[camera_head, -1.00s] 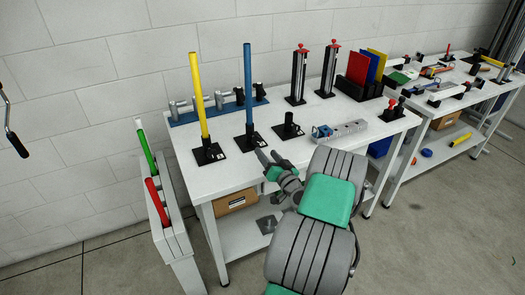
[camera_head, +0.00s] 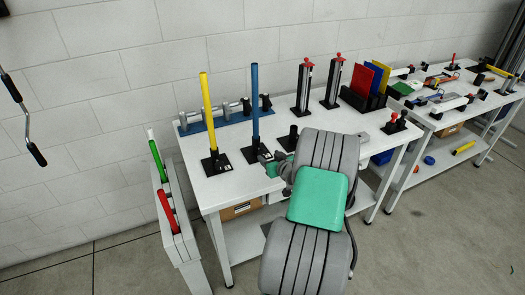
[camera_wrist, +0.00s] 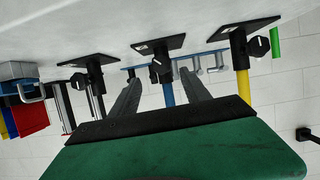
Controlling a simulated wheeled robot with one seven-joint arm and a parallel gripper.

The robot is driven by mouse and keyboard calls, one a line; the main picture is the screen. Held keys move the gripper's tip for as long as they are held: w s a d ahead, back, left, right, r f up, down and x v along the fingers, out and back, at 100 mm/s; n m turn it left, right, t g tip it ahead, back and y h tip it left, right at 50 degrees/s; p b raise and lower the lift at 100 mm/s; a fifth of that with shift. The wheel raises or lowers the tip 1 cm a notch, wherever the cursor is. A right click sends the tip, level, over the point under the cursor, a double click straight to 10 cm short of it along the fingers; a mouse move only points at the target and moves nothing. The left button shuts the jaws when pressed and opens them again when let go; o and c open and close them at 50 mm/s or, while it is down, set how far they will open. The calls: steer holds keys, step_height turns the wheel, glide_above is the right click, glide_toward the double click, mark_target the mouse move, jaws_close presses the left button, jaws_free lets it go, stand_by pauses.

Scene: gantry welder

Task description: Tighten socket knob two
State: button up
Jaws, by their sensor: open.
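Three black sockets on square plates stand in a row on the white table (camera_head: 222,187). The left socket (camera_head: 214,165) holds an upright yellow rod (camera_head: 206,110), the middle socket (camera_head: 253,151) holds an upright blue rod (camera_head: 255,100), and the third (camera_head: 290,138) is empty. In the wrist view, which is upside down, the middle socket's black knob (camera_wrist: 158,67) lies between and beyond my open fingertips. The outer knobs show there too, at left (camera_wrist: 79,83) and right (camera_wrist: 257,47). My gripper (camera_wrist: 160,78) is empty; contact with the knob cannot be told. It is close to the middle socket in the head view (camera_head: 266,157).
A blue clamp rail (camera_head: 222,119) lies behind the rods. Two red-topped posts (camera_head: 303,85) and a rack with coloured panels (camera_head: 366,90) stand at the back right. A side holder with green and red rods (camera_head: 166,212) stands left of the table.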

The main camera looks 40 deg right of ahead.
mark_target(263, 153)
steer(key=shift+w+a+f, duration=0.1)
steer(key=shift+w+f, duration=0.05)
steer(key=shift+w, duration=0.2)
steer(key=p+x, duration=0.1)
steer(key=x, duration=0.6)
steer(key=shift+f+p, duration=0.1)
steer(key=shift+p, duration=0.3)
steer(key=shift+c, duration=0.4)
jaws_close()
